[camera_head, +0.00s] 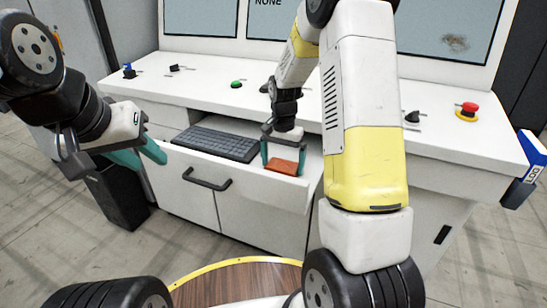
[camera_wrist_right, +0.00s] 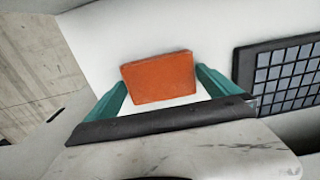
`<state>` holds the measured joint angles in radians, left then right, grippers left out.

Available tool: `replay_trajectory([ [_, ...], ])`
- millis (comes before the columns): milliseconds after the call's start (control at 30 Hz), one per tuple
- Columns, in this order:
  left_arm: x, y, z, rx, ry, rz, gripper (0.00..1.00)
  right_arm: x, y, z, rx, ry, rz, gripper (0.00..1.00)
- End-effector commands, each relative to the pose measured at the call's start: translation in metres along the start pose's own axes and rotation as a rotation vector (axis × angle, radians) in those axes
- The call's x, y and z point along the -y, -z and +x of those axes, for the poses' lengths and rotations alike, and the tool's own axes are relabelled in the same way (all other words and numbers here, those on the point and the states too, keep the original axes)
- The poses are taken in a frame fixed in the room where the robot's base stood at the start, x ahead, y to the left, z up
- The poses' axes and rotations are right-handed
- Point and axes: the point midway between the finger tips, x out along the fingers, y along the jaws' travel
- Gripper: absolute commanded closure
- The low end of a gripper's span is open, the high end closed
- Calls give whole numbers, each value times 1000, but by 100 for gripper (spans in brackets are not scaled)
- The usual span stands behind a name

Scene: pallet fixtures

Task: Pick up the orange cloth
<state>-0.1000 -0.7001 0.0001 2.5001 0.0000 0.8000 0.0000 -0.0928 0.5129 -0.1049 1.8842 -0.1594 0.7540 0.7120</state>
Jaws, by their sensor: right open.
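The orange cloth (camera_head: 284,167) is a small flat folded rectangle lying in the white pulled-out drawer (camera_head: 240,173), to the right of the keyboard. My right gripper (camera_head: 283,160) is over it, pointing down, with its teal fingers apart on either side of the cloth. In the right wrist view the cloth (camera_wrist_right: 159,77) shows between and just beyond the open fingertips (camera_wrist_right: 160,82), and no grip on it shows. My left gripper (camera_head: 150,155) hangs in the air at the left, away from the drawer. Its teal fingers seem apart.
A black keyboard (camera_head: 216,143) lies in the drawer next to the cloth. The drawer front has a dark handle (camera_head: 207,180). Above is the white console top (camera_head: 200,93) with a green button (camera_head: 236,85) and a red emergency button (camera_head: 468,108). A dark bin (camera_head: 117,196) stands at the left.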

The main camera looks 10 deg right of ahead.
Motion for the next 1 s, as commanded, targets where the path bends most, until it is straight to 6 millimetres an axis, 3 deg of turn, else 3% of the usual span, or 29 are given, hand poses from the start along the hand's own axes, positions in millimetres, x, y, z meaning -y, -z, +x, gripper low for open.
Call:
replay_trajectory([
  [233, 0, 0, 0, 0, 0, 0, 64, 0, 0, 2, -1, 1, 0, 0],
  [400, 0, 0, 0, 0, 0, 0, 64, 0, 0, 2, -1, 1, 0, 33],
  [500, 0, 0, 0, 0, 0, 0, 64, 0, 0, 2, -1, 1, 0, 49],
  [767, 0, 0, 0, 0, 0, 0, 64, 0, 0, -3, -2, 1, 0, 49],
  [1000, 0, 0, 0, 0, 0, 0, 64, 1, 1, -45, -5, 5, 1, 49],
])
